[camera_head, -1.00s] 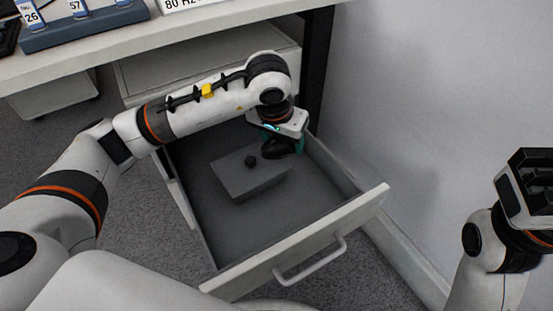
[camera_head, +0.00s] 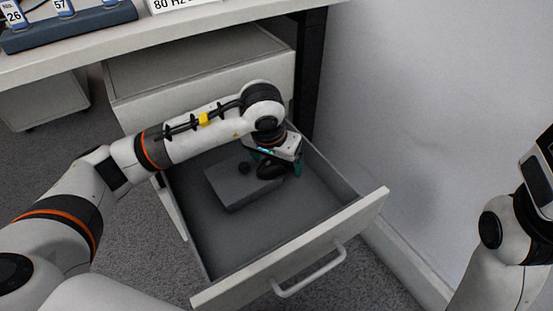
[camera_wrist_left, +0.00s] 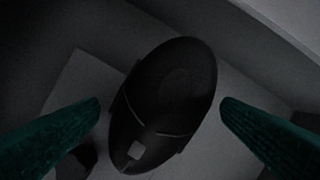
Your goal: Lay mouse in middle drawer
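The black mouse (camera_head: 269,171) is inside the open drawer (camera_head: 300,262), beside or over the right end of a grey box. In the left wrist view the mouse (camera_wrist_left: 165,100) lies between the two teal fingers, with a gap visible at the left finger and a very narrow one at the right. My left gripper (camera_head: 275,164) reaches down into the drawer over the mouse with its fingers apart. Whether the mouse touches the drawer floor is hard to tell. My right gripper (camera_head: 543,165) is at the right edge, partly cut off, its fingers unclear.
A grey box (camera_head: 232,188) with a small black knob sits in the drawer. The drawer's front and right side have free floor. A closed drawer is above, under the desk (camera_head: 150,45). A wall stands to the right.

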